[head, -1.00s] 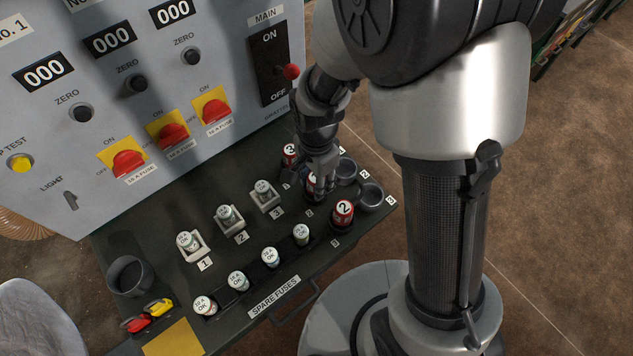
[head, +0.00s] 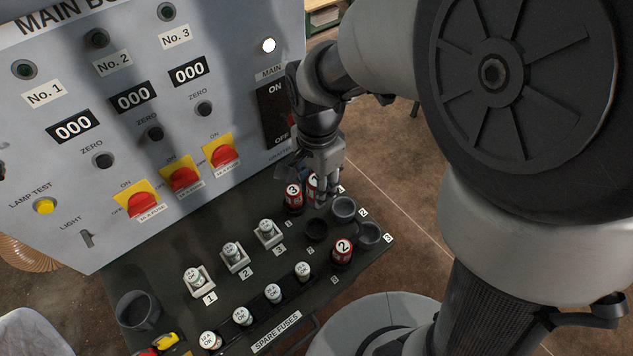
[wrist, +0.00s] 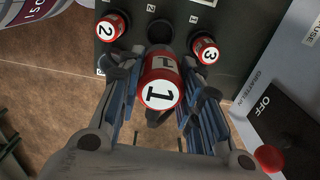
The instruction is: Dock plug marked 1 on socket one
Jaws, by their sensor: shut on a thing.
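My gripper (head: 322,186) is shut on the red plug marked 1 (head: 312,188) and holds it above the dark shelf, near the back right. The white top with its 1 faces the camera in the wrist view (wrist: 160,92), between the two fingers (wrist: 158,98). The red plug marked 3 (head: 293,197) stands in a holder just left of it. The red plug marked 2 (head: 343,251) stands in a holder nearer the front. An empty dark holder (head: 316,229) lies between them. Grey sockets marked 2 (head: 343,208) and 3 (head: 369,233) are empty. Socket one is hidden behind my gripper.
The control panel (head: 150,130) rises close behind the shelf, with the main switch (head: 272,117) near my gripper. Several white fuses (head: 233,253) stand on the left of the shelf. A dark cup (head: 136,311) is at the far left.

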